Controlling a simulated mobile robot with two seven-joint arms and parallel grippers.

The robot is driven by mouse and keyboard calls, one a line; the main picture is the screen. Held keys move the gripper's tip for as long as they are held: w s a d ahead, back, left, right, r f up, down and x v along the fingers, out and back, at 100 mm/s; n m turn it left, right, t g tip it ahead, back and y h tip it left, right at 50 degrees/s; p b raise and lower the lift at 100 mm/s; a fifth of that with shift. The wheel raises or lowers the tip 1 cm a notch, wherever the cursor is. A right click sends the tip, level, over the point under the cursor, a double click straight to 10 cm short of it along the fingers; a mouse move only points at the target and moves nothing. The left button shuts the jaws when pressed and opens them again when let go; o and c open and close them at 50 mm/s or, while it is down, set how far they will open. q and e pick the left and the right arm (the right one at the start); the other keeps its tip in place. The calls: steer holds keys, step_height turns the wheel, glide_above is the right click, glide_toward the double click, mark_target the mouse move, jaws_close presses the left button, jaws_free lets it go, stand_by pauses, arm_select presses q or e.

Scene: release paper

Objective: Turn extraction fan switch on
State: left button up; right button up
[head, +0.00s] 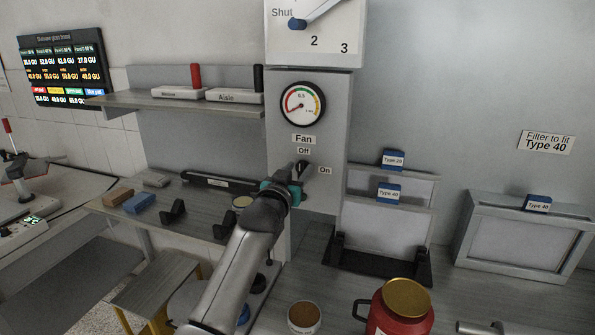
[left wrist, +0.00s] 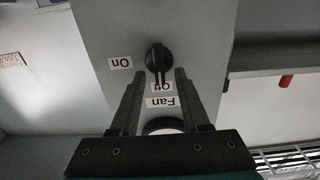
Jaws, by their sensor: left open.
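The fan switch is a black rotary knob (head: 305,167) on a grey panel, below the "Fan" label (head: 304,139), with "Off" (head: 303,151) above it and "On" (head: 325,170) to its right. In the left wrist view the panel is upside down, and the knob (left wrist: 158,57) has its pointer towards "Off". My left gripper (head: 294,173) is at the panel in front of the knob and partly hides it. In the left wrist view the gripper (left wrist: 160,75) is open, its fingers on either side of the pointer; I cannot tell whether they touch it. My right gripper is not in view.
A round gauge (head: 303,104) is above the switch, and a large "Shut" dial (head: 315,30) above that. A shelf (head: 160,101) is to the left. Filter frames (head: 385,222) stand at right. A red canister (head: 400,312) and a small jar (head: 304,318) stand below.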

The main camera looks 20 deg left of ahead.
arm_select(q)
jaws_close()
stand_by(0.4)
